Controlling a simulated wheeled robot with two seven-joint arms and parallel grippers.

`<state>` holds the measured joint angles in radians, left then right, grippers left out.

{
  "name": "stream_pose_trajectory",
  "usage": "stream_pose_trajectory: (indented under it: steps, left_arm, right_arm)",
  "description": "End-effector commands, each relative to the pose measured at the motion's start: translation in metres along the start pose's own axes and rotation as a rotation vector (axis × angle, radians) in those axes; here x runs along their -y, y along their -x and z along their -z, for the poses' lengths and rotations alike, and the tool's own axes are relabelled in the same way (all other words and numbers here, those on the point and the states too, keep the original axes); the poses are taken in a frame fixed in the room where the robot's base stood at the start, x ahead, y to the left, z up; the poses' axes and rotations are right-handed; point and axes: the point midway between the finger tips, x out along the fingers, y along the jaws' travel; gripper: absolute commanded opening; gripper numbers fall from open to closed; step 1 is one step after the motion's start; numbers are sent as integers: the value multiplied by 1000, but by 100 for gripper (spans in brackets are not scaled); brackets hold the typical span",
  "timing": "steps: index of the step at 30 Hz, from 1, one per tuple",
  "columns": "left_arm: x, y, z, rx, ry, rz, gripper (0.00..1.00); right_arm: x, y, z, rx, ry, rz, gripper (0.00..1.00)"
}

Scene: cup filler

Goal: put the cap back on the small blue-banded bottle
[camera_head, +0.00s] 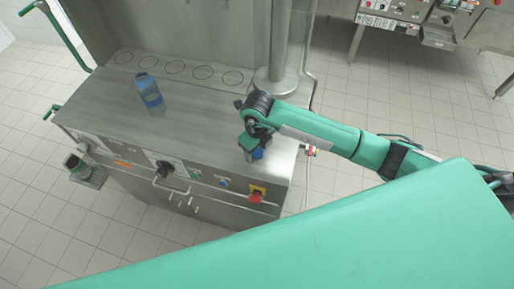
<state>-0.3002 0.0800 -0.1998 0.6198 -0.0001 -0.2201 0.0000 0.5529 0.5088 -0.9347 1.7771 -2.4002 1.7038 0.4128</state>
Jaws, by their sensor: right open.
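The bottle (150,94), bluish and see-through with a darker blue band, stands upright on the left part of the steel machine top. Whether anything covers its mouth is too small to tell. My right gripper (251,150) is open and points down over the front right part of the same top, well to the right of the bottle. A small blue piece (257,154), possibly the cap, shows right at its fingertips. I cannot tell whether it lies between the fingers or just beside them. My left gripper is not in view.
The steel top (195,105) is clear between bottle and right gripper. A row of ring marks (174,66) runs along its back. A thick steel column (275,80) stands behind my right gripper. The front panel has knobs, a handle and a red button (256,197).

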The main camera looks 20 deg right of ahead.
Motion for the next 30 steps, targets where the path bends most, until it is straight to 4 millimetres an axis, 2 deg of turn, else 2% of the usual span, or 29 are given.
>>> stream_pose_trajectory:
  steps: [11,12,14,19,30]
  left_arm:
    - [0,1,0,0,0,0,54]
    - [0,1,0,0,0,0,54]
    - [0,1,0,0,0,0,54]
    - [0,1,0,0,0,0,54]
    - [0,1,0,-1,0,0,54]
  right_arm:
    - [0,-4,0,2,1,0,63]
    - [0,-4,0,2,1,0,61]
    - [0,-4,0,2,1,0,49]
    - [0,-4,0,2,1,0,16]
    - [0,-4,0,2,0,0,16]
